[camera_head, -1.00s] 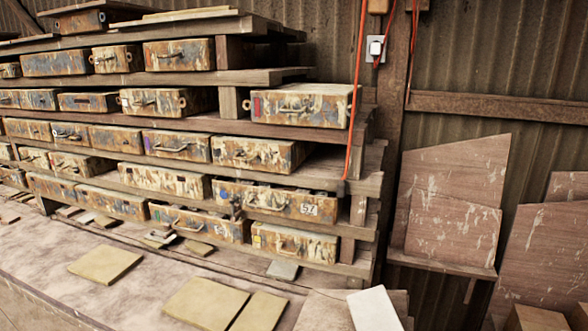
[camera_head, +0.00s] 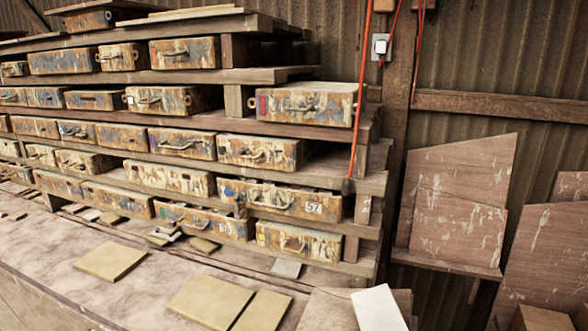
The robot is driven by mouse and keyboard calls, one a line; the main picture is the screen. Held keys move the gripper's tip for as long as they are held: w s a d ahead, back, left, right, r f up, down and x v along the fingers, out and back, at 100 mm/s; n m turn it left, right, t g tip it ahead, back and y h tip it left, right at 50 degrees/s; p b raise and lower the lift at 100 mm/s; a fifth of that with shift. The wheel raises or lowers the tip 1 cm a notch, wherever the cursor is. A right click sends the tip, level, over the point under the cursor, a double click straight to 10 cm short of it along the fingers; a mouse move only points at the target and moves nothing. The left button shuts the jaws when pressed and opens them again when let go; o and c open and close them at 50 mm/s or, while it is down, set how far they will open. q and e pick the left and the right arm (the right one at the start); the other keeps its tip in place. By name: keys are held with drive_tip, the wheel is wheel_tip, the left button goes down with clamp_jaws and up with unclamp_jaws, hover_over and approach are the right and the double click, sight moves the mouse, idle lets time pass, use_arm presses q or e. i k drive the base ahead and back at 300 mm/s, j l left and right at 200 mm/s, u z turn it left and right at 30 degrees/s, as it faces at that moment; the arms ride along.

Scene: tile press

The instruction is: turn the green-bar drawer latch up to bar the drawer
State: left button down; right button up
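A stained drawer in the lower part of the rack has a small bar at its left end that looks green (camera_head: 161,211). The drawer front (camera_head: 204,222) carries a curved handle and faint pale marks, and looks pushed in among its neighbours. A small dark fitting (camera_head: 240,207) shows near its upper right corner, against the drawer marked 57 (camera_head: 312,208). It may be the latch, but its position is too small to tell. Neither of my grippers is in view.
Nearby drawers carry a red bar (camera_head: 263,106), a blue bar (camera_head: 228,191) and a yellow spot (camera_head: 261,238). Tan tiles (camera_head: 207,302) lie on the bench (camera_head: 60,255) below. A red cord (camera_head: 360,90) hangs in front of the rack's right end. Boards (camera_head: 458,200) lean at right.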

sight(164, 232)
drive_tip(key=i+j+u, duration=0.1)
drive_tip(key=j, duration=0.3)
drive_tip(key=i+j+u, duration=0.1)
drive_tip(key=j, duration=0.25)
drive_tip(key=i+j, duration=0.25)
drive_tip(key=i+j+u, duration=0.15)
drive_tip(key=j, duration=0.35)
drive_tip(key=j+z, duration=0.1)
drive_tip(key=z, duration=0.4)
drive_tip(key=i+j+z, duration=0.1)
drive_tip(key=z, duration=0.35)
drive_tip(key=j+z, duration=0.2)
drive_tip(key=j, duration=0.2)
drive_tip(key=k+j+z, duration=0.2)
drive_tip(key=j, duration=0.15)
drive_tip(key=j+z, duration=0.15)
drive_tip(key=j, duration=0.25)
drive_tip(key=k+j+z, duration=0.2)
drive_tip(key=j, duration=0.2)
drive_tip(key=j+z, duration=0.2)
drive_tip(key=j, duration=0.15)
drive_tip(key=k+j+z, duration=0.2)
drive_tip(key=j, duration=0.1)
